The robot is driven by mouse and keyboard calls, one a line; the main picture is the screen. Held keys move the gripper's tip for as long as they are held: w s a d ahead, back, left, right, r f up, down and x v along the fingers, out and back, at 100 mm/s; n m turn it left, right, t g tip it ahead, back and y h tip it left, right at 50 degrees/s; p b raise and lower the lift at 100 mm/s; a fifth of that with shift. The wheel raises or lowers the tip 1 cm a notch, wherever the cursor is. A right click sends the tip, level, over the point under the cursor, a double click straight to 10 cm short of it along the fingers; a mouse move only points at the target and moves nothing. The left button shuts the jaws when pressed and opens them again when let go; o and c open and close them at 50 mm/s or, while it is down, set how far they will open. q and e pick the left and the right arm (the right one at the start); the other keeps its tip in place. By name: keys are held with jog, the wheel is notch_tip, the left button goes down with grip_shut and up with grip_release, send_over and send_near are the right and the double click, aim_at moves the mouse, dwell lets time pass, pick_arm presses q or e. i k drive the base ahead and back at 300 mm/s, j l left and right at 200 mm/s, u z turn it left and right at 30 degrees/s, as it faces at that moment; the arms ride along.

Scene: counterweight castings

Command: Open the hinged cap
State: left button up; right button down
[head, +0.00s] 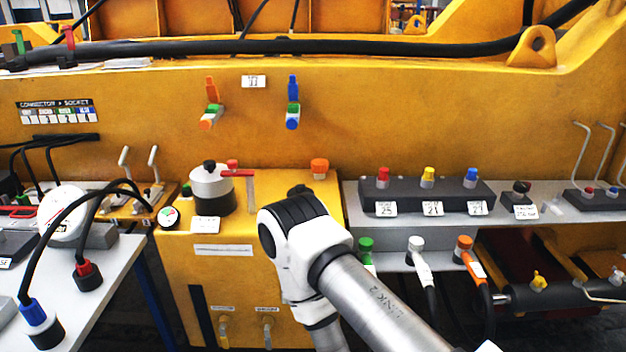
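Two coloured fittings stick out of the yellow wall: an orange one with a green collar (211,112) and a blue one with a green collar (292,112). Each has an upright flap above it, orange (211,89) and blue (293,86), that looks like a raised hinged cap. I cannot tell which part is the task's cap. A white and grey round pot (212,189) with a black knob and a red lever stands on the yellow cabinet. My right arm reaches in from the bottom right and bends down at its elbow; its gripper is out of frame. My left gripper is not visible.
Grey box (427,195) with red, yellow and blue knobs stands on the right shelf. Green, white and orange plugs (416,244) hang below it. My arm covers part of the cabinet front.

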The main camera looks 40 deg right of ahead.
aim_at(299, 189)
jog(key=z, duration=1.1)
jog(key=j+z, duration=0.1)
jog(key=j, duration=0.3)
